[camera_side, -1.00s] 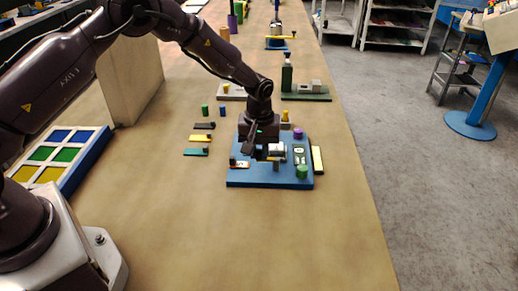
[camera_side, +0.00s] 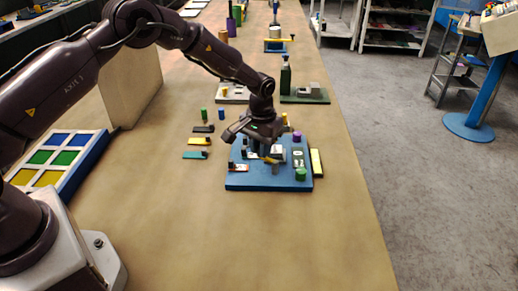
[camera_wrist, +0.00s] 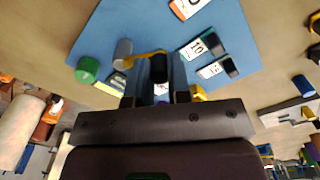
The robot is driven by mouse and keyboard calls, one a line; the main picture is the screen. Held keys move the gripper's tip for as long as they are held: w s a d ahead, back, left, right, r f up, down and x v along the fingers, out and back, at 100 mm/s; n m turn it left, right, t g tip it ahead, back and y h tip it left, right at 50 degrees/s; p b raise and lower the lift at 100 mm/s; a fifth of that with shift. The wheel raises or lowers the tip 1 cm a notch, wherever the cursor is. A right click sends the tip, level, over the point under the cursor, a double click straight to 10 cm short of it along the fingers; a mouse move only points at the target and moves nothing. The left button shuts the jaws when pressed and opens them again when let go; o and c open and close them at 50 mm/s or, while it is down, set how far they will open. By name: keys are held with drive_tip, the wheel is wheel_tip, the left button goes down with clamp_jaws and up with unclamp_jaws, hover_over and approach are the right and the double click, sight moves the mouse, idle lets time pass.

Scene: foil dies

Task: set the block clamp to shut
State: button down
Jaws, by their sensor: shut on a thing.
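A blue board (camera_side: 240,182) lies on the bench and also fills the upper part of the wrist view (camera_wrist: 100,35). On it, a grey cylinder (camera_wrist: 122,50) has a yellow bar (camera_wrist: 143,53) beside it, which I take to be the block clamp and its handle. My gripper (camera_side: 269,155) is low over the middle of the board. In the wrist view its fingers (camera_wrist: 158,66) are closed at the bar's end. They hide the bar's tip and much of the clamp, so I cannot tell how the clamp is set.
Number tags stand on the board, with 10 (camera_wrist: 196,47) close right of the fingers. A green knob (camera_side: 300,174) and a purple knob (camera_side: 297,137) stand near its right side. Bare bench lies in front. Coloured strips (camera_side: 198,141) lie left of the board.

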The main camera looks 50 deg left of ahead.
sight(276, 153)
drive_tip(key=m, duration=0.2)
drive_tip(key=w+m, duration=0.1)
drive_tip(key=shift+w+m, duration=0.25)
drive_tip(key=shift+m, duration=0.15)
drive_tip(key=m, duration=0.1)
drive_tip(key=w+m, duration=0.1)
drive_tip(key=shift+m, duration=0.4)
drive_tip(key=shift+w+d+r+m, duration=0.1)
drive_tip(key=shift+w+d+m, duration=0.15)
drive_tip(key=shift+m, duration=0.6)
drive_tip(key=shift+w+d+f+m, duration=0.15)
drive_tip(key=shift+w+m, duration=0.15)
drive_tip(key=shift+m, duration=0.5)
drive_tip(key=shift+w+d+r+m, duration=0.15)
drive_tip(key=shift+w+d+m, duration=0.1)
drive_tip(key=shift+m, duration=0.6)
drive_tip(key=c, duration=1.1)
unclamp_jaws()
drive_tip(key=shift+o, duration=0.2)
wheel_tip(276, 153, up, 13)
